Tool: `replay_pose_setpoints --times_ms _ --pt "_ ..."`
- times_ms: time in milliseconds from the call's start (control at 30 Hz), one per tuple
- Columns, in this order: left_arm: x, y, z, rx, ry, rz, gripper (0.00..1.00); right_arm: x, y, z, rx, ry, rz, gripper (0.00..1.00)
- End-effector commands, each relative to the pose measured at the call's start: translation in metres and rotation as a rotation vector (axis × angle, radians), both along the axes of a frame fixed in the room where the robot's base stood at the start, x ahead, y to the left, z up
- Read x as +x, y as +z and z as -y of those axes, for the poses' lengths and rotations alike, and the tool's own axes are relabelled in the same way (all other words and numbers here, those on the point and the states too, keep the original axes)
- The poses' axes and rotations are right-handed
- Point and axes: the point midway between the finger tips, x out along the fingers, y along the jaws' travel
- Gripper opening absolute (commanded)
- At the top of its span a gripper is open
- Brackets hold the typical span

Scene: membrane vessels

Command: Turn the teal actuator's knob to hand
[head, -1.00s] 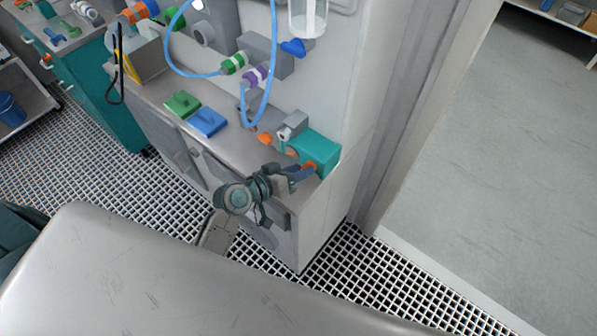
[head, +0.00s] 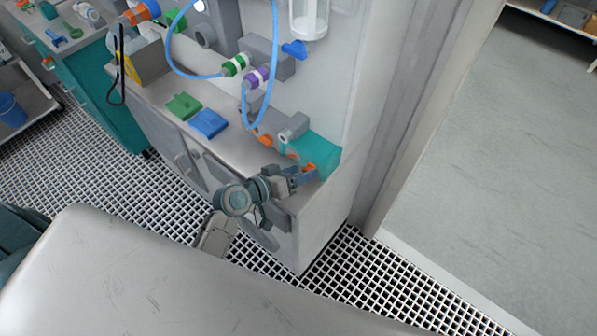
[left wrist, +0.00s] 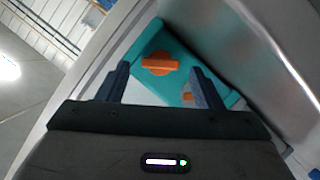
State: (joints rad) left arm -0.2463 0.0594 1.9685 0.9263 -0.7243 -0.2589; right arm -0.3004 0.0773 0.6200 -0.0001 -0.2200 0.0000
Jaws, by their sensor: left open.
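The teal actuator (head: 322,148) sits at the right end of the grey cabinet's ledge. Its orange knob (head: 310,167) is on the side toward me, partly hidden by my gripper in the head view. In the left wrist view, the orange knob (left wrist: 160,65) shows as a raised bar on a round base on the teal face (left wrist: 148,38). My left gripper (head: 309,178) is open beside the actuator. In the left wrist view, the fingers of the left gripper (left wrist: 160,72) stand on either side of the knob, with a gap to each. My right gripper is not in view.
A second orange part (left wrist: 188,97) shows on the actuator near the right finger. Green (head: 184,106) and blue (head: 208,123) blocks lie on the ledge to the left. A blue hose (head: 270,90) loops down above. Open floor lies right of the wall post.

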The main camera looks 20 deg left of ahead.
Motion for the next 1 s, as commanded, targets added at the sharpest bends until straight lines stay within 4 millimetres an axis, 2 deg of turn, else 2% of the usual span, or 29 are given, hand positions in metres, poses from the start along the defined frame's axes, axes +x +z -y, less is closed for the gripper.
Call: replay_pose_setpoints --times_ms 167,533,733,1000 --pt "-0.016 0.003 -0.011 0.005 -0.001 0.000 0.60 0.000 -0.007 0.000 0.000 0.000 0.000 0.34" --pt "-0.068 0.024 -0.045 0.004 -0.003 0.000 0.60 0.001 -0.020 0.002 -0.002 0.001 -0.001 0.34" --pt "-0.081 0.031 -0.054 0.002 0.000 0.000 0.60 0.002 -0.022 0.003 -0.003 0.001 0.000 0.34" --pt "-0.085 0.033 -0.056 0.000 0.000 0.000 0.60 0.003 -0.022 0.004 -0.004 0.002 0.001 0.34"
